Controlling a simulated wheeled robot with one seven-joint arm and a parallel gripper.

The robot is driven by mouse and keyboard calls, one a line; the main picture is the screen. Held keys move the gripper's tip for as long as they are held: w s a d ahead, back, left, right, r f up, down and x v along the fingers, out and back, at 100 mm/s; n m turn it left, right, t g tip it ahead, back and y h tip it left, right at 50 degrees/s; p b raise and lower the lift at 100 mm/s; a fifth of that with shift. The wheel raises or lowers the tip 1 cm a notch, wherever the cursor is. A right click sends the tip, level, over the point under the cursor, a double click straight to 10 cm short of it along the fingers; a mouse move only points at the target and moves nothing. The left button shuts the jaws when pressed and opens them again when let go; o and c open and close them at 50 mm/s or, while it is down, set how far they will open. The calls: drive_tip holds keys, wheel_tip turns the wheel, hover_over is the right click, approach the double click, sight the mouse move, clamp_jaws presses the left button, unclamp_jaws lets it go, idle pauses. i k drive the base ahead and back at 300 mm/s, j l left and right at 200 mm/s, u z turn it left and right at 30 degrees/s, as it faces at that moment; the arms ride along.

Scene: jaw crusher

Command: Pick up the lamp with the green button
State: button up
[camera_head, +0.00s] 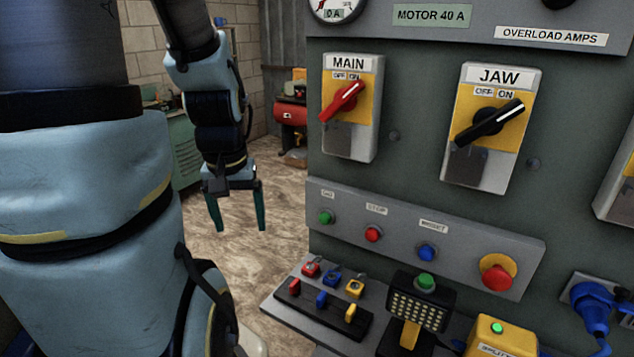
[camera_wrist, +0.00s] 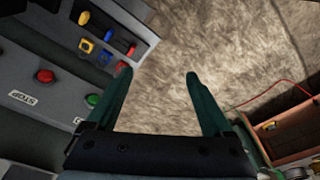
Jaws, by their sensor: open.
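The lamp with the green button (camera_head: 417,308) stands on the shelf below the control panel in the head view. It has a dark head with a grid of pale LEDs, a green button on top and a yellow and black handle. Its lower end is cut off by the picture edge. My gripper (camera_head: 237,226) hangs open and empty to the left of the panel, clear of the lamp. In the wrist view my gripper (camera_wrist: 158,75) points at the bare floor, its fingers apart. I cannot make out the lamp in the wrist view.
Red, blue and yellow padlocks (camera_head: 332,278) and a rack (camera_head: 322,308) sit left of the lamp. A yellow box (camera_head: 497,338) with a green button stands right of it. The button panel (camera_head: 400,233) juts out above. A blue plug (camera_head: 592,305) is at right. Open floor (camera_head: 215,255) lies left.

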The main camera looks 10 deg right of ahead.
sight(433, 308)
drive_tip(key=k+l+u, duration=0.1)
drive_tip(key=u, duration=0.6)
drive_tip(key=k+l+u, duration=0.15)
drive_tip(key=k+u, duration=0.85)
drive_tip(key=k+j, duration=0.1)
drive_tip(key=k, duration=0.3)
drive_tip(key=k+j, duration=0.15)
drive_tip(key=k, duration=0.25)
drive_tip(key=k+j+u, duration=0.1)
drive_tip(key=k, duration=0.25)
